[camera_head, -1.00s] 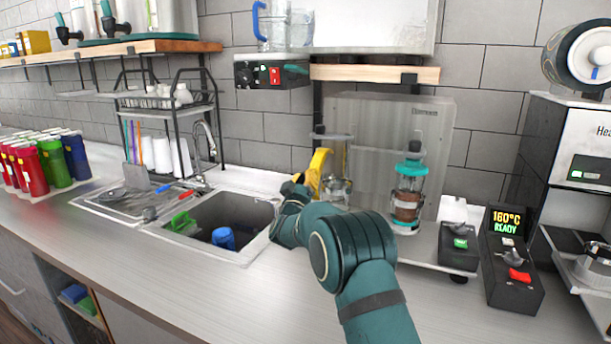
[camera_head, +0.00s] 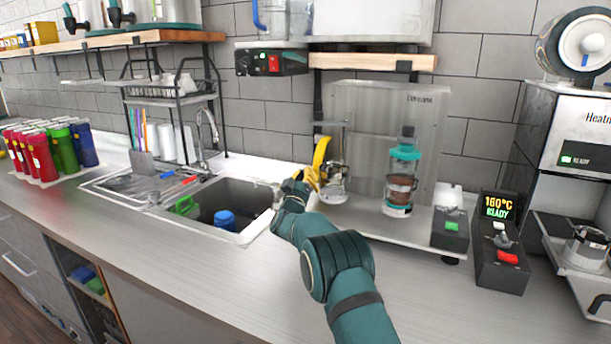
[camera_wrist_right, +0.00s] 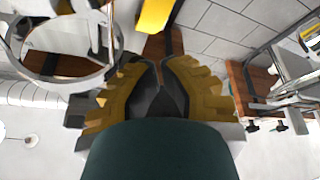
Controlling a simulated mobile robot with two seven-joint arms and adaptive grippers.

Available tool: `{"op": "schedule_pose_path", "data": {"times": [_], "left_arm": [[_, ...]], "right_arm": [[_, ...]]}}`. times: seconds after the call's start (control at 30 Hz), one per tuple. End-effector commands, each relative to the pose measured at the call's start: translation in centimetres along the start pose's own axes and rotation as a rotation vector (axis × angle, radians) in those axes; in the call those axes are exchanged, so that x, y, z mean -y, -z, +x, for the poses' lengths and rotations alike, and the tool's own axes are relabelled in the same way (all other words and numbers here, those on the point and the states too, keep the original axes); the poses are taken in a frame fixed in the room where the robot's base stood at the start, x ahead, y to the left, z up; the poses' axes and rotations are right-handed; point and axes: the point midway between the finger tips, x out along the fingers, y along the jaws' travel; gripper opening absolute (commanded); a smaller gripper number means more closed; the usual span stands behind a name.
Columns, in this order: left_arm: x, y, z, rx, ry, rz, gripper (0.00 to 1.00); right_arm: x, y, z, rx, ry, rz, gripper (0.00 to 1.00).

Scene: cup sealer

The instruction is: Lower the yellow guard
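The yellow guard (camera_head: 321,153) is a narrow curved piece, standing raised and tilted at the left side of the cup sealer (camera_head: 346,110). A yellow piece (camera_wrist_right: 155,14), which looks like the guard, shows at the top of the right wrist view, beyond my fingertips. My right gripper (camera_head: 305,180) is just below and left of the guard in the head view. In the right wrist view its yellow and black fingers (camera_wrist_right: 162,70) are drawn together, with nothing seen between them. Whether they touch the guard is unclear. My left gripper is not in view.
A clear container with a teal top (camera_head: 402,180) stands on the sealer's base. Control boxes (camera_head: 504,245) stand to its right. The sink (camera_head: 247,203) is left of my right gripper. A wooden shelf (camera_head: 375,63) is above. The front counter is mostly clear.

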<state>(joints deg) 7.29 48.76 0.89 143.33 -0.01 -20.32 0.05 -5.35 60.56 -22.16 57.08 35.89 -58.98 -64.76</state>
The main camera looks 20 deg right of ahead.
Motion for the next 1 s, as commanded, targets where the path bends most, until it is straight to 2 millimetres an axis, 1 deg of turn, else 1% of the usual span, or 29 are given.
{"op": "schedule_pose_path", "data": {"times": [0.33,0.47,0.57,0.9,1.0], "left_arm": [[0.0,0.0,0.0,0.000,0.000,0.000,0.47],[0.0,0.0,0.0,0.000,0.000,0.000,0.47],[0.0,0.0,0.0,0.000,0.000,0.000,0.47],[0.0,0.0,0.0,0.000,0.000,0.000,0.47],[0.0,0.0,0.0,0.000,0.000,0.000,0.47]], "right_arm": [[0.0,0.0,-0.1,0.000,0.000,0.000,0.00],[0.0,0.1,-0.6,0.000,0.000,0.000,0.00],[0.1,0.1,-1.6,0.001,0.001,-0.001,0.00],[0.1,0.0,-6.0,0.001,0.002,-0.001,0.00],[0.0,0.0,-6.8,0.001,0.000,-0.001,0.00]]}}
